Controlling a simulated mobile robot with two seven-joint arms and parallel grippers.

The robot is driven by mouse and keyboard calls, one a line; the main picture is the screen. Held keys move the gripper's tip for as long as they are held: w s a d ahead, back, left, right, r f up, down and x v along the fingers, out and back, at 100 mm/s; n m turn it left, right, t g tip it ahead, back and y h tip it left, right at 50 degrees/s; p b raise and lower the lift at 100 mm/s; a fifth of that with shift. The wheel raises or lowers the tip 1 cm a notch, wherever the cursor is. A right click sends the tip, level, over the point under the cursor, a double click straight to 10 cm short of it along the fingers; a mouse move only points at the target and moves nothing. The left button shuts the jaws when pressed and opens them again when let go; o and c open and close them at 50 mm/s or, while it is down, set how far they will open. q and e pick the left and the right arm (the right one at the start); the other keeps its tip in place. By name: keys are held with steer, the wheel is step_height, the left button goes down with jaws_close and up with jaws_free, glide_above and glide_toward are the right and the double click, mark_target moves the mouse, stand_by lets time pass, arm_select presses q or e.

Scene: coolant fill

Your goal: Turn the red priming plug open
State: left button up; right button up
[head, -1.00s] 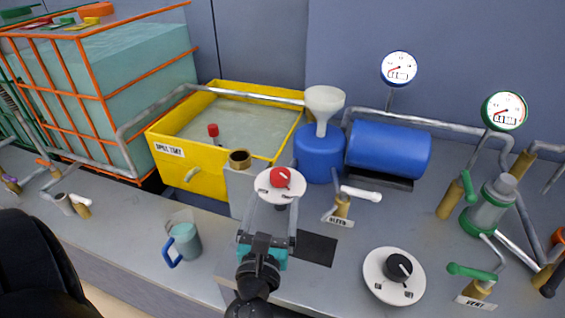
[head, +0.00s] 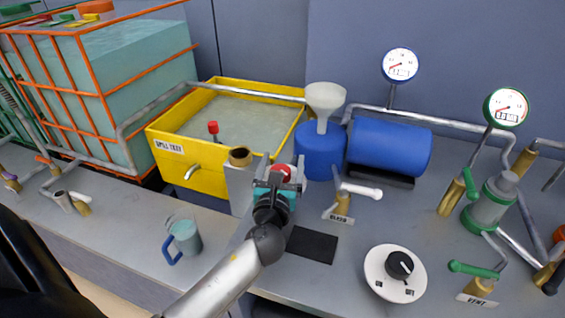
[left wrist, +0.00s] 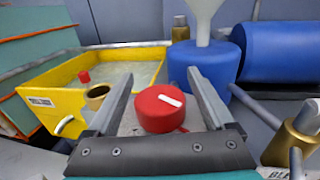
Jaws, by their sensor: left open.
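The red plug (left wrist: 160,107) is a round red knob with a white bar on top, seen in the left wrist view. In the head view the red plug (head: 284,171) is mostly hidden behind my left gripper (head: 281,167). My left gripper is open, with one finger to each side of the plug in the left wrist view. Gaps show between the fingers and the plug, and I cannot tell the exact height of the fingertips over it. My right gripper is not in view.
A yellow spill tray (head: 160,163) and brass port (head: 239,157) are left of the plug. Behind it is a blue vessel (head: 318,152) with a funnel (head: 326,98). A white-handled bleed valve (head: 343,203) is close on the right. A mug (head: 187,238) stands front left.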

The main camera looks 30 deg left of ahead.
arm_select(q)
steer(key=shift+c, duration=0.4)
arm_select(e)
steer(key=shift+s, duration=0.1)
arm_select(q)
steer(key=c, duration=1.3)
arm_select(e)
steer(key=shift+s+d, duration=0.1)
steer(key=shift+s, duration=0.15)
